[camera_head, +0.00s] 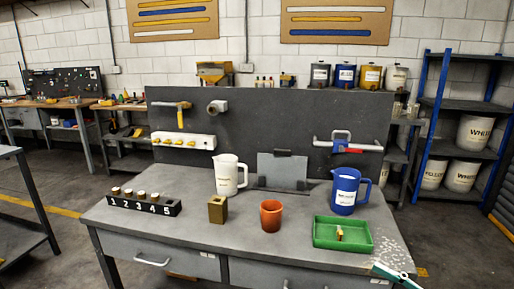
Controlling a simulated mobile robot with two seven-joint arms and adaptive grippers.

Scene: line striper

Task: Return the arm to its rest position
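My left gripper is not in view.
The grey workbench (150,222) holds a numbered black rack (143,206), a white jug (228,178), a brass block (217,210), an orange cup (271,214), a blue jug (345,188) and a green tray (325,240) with a small item in it. White specks mark the right corner.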

